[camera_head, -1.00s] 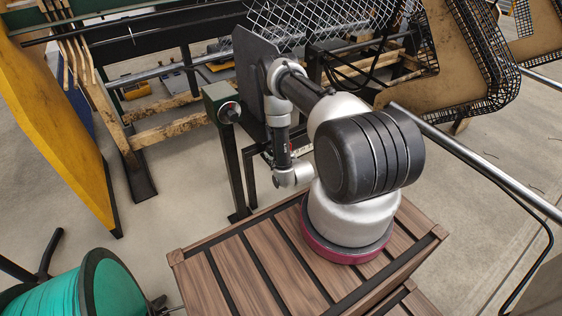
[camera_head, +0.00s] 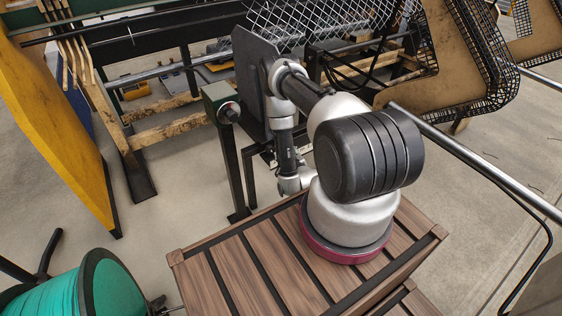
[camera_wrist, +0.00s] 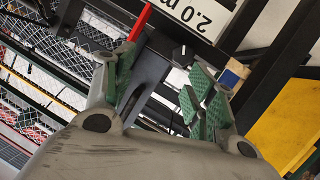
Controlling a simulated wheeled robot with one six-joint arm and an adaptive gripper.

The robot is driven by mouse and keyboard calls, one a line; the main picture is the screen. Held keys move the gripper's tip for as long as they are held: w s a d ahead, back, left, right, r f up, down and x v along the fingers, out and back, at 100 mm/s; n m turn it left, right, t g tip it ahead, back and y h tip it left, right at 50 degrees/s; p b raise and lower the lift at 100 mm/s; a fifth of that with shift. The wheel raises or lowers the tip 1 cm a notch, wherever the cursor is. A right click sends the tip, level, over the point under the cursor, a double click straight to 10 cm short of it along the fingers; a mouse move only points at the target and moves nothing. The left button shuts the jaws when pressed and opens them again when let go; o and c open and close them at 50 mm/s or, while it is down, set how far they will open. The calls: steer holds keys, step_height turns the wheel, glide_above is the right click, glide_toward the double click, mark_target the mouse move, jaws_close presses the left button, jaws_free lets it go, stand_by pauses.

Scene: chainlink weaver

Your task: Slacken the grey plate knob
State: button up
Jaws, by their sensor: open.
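A dark grey plate (camera_head: 255,85) stands upright behind my arm in the head view. I cannot make out a knob on it there; my arm covers part of it. In the wrist view, a dark grey plate-like part (camera_wrist: 148,72) lies beyond my gripper (camera_wrist: 165,80), with a small black block (camera_wrist: 182,53) near it that I cannot identify for sure. My gripper is open, its green-padded fingers wide apart, with nothing held between them. In the head view the fingers cannot be made out at the low end of my arm.
A yellow panel (camera_head: 50,130) is at left, with chain-link mesh (camera_head: 300,22) behind. The wrist view shows a red rod (camera_wrist: 140,22) near the left finger and a "2.0 m" label (camera_wrist: 205,14).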

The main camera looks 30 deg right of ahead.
steer(key=shift+s+a+f+n, duration=0.1)
steer(key=shift+s+a+f, duration=0.05)
steer(key=shift+a, duration=0.4)
steer(key=shift+s+a+f+n, duration=0.1)
steer(key=shift+s+a, duration=0.1)
steer(key=shift+a, duration=0.3)
steer(key=shift+s+a+f+n, duration=0.1)
steer(key=shift+s+a+f, duration=0.05)
steer(key=shift+a, duration=0.4)
steer(key=shift+f, duration=0.1)
